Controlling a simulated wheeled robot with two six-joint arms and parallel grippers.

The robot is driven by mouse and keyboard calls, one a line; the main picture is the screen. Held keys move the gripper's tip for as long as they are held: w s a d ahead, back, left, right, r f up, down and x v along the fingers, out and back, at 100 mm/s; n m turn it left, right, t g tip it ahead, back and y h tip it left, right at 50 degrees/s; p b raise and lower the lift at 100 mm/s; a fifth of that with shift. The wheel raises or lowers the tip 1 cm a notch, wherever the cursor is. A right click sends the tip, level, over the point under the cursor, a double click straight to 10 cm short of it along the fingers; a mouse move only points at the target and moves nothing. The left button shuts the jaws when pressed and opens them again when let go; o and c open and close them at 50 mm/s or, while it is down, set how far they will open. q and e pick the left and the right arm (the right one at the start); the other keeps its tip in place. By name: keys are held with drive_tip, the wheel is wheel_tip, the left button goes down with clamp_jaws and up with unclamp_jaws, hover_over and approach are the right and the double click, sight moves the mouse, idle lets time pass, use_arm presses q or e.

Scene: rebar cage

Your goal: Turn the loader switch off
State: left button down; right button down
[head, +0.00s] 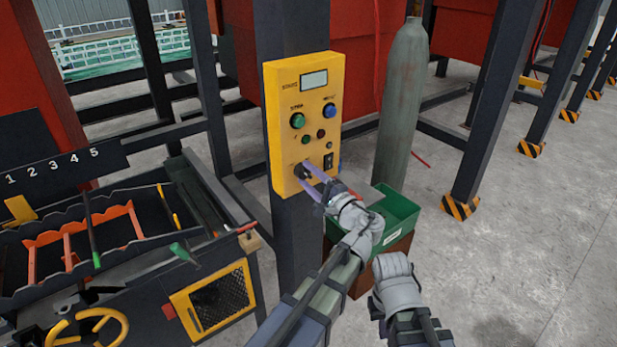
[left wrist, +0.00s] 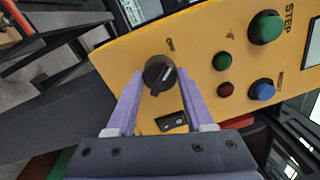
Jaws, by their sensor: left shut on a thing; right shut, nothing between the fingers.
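A yellow control panel (head: 287,112) is fixed to a dark post. Its black rotary knob (head: 301,171) sits low on the left of the face, and it also shows in the left wrist view (left wrist: 159,74). The knob's pale pointer line is seen there, with a small label that I cannot read. My left gripper (head: 308,172) is shut on the knob, its purple fingers on either side of it. My right gripper (head: 393,284) is low in the head view, away from the panel, shut and empty; its fingertips are hidden.
The panel also has a green button (head: 297,120), a blue button (head: 329,110), two small lamps and a black rocker switch (head: 328,161). A green bin (head: 398,212) and a gas cylinder (head: 403,110) stand right of the post. A machine with a yellow handwheel (head: 120,322) is left.

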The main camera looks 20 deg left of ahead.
use_arm(q)
drive_tip(key=shift+n, duration=0.6)
drive_tip(key=shift+c, duration=1.4)
unclamp_jaws()
drive_tip(key=shift+s, duration=0.1)
